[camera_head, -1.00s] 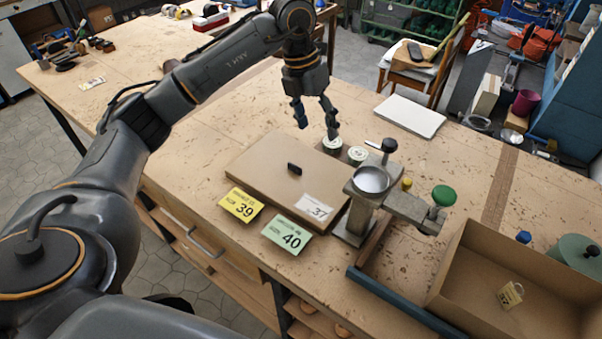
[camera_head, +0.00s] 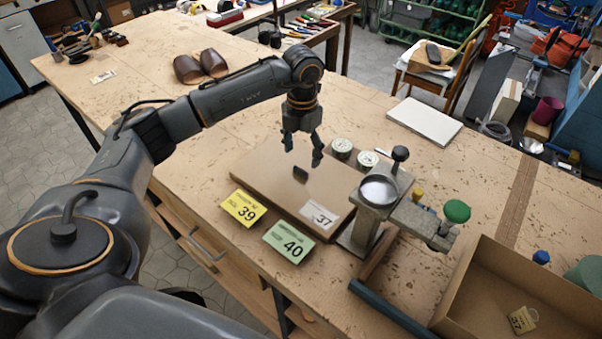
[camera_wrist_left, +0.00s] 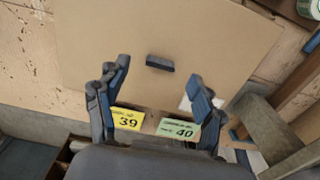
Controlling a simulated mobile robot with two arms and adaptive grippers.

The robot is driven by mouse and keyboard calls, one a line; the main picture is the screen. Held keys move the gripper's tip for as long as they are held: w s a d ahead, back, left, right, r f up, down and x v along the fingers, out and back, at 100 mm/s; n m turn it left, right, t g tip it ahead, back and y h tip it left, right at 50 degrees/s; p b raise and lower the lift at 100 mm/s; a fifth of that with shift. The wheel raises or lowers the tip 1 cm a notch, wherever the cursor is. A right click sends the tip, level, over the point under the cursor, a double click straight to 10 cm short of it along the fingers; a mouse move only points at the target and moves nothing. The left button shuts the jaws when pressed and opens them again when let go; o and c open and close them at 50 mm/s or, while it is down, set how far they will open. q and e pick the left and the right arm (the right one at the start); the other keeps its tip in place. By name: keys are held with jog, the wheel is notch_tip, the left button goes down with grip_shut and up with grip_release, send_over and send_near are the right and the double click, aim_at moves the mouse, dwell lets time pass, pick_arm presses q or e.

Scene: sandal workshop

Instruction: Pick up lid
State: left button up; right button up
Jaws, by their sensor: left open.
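The lid (camera_head: 266,187) is a flat brown cardboard panel with a small black handle (camera_head: 300,174) near its middle. It lies on the wooden workbench and carries a white label marked 37 (camera_head: 319,216) near its right corner. My left gripper (camera_head: 302,150) is open and empty above the far part of the lid, pointing down and apart from the handle. In the left wrist view the lid (camera_wrist_left: 190,28) fills the upper middle. The handle (camera_wrist_left: 160,63) appears between and slightly beyond the open fingers (camera_wrist_left: 158,75). My right gripper is not in view.
A yellow card 39 (camera_head: 243,207) and green card 40 (camera_head: 289,242) are at the lid's near edge. Two round tins (camera_head: 342,148) stand behind it. A metal press (camera_head: 378,192) stands close on the right, with an open cardboard box (camera_head: 470,280) beyond.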

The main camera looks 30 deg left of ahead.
aim_at(301, 169)
pick_arm(q)
jog(key=f+p, duration=0.1)
jog(key=s+f, duration=0.1)
jog(key=f, duration=0.1)
jog(key=shift+d+f+p, duration=0.1)
jog(key=shift+f+p, duration=0.15)
jog(key=shift+p, duration=0.1)
jog(key=shift+w+f, duration=0.1)
jog(key=shift+f, duration=0.25)
jog(key=shift+c, duration=0.6)
jog(key=c, duration=1.1)
